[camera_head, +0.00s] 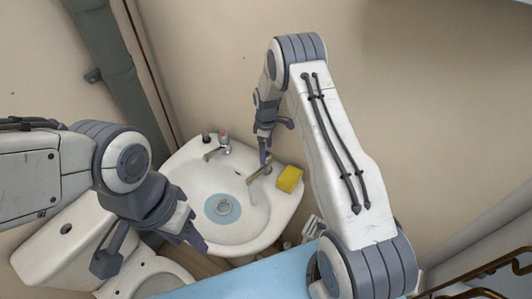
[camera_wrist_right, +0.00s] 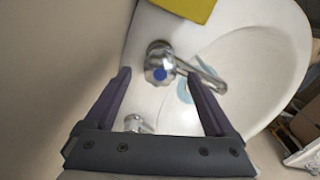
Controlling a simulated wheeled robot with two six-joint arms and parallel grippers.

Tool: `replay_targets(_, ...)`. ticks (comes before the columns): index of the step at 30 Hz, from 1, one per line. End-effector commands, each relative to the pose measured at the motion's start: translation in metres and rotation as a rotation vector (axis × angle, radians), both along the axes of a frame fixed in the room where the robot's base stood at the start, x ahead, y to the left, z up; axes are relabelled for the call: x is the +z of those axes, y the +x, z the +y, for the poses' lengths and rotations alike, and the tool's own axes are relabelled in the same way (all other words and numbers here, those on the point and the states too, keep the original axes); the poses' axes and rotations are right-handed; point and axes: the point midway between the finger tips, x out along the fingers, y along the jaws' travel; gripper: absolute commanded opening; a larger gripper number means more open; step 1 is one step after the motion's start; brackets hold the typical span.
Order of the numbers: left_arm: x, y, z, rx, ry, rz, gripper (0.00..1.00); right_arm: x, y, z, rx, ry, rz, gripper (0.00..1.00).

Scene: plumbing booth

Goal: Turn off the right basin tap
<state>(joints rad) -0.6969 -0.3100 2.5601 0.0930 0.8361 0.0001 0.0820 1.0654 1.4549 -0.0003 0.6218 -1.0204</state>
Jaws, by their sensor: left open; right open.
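The right basin tap (camera_head: 259,172) is chrome, on the right side of the white basin (camera_head: 190,171), with its spout over the bowl. A faint pale streak below the spout looks like running water. In the right wrist view the tap's knob (camera_wrist_right: 159,64) has a blue cap and its spout points right. My right gripper (camera_head: 264,154) is open just above this tap. In the wrist view its fingers (camera_wrist_right: 160,76) stand on either side of the knob, with no clear contact. My left gripper (camera_head: 152,255) is open and empty, low at the left near the toilet.
A second tap (camera_head: 222,142) with a red mark stands at the basin's back left; part of it shows in the wrist view (camera_wrist_right: 134,123). A yellow sponge (camera_head: 289,179) lies on the rim right of the tap. A toilet (camera_head: 60,240) stands at lower left. The wall is close behind.

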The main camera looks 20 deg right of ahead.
Motion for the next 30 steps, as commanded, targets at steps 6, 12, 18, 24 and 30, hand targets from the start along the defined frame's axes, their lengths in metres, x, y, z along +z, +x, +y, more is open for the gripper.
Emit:
replay_targets(6, 0.012, 0.000, 0.000, -0.002, 0.000, 0.000, 0.50, -0.028, 0.000, 0.000, 0.000, 0.000, 0.001, 0.90)
replay_targets(12, 0.014, 0.000, 0.000, -0.003, 0.000, 0.000, 0.50, -0.037, 0.000, 0.000, -0.001, 0.000, -0.001, 0.90)
replay_targets(18, 0.013, 0.000, 0.000, -0.002, 0.000, 0.000, 0.50, -0.038, 0.000, 0.000, -0.001, 0.000, -0.001, 0.90)
replay_targets(24, 0.013, 0.000, 0.000, -0.002, 0.000, 0.000, 0.50, -0.037, 0.000, 0.000, -0.001, 0.000, -0.001, 0.17)
replay_targets(30, 0.012, 0.000, 0.000, -0.002, 0.000, 0.000, 0.50, -0.038, 0.000, 0.000, -0.007, 0.000, -0.001, 0.04)
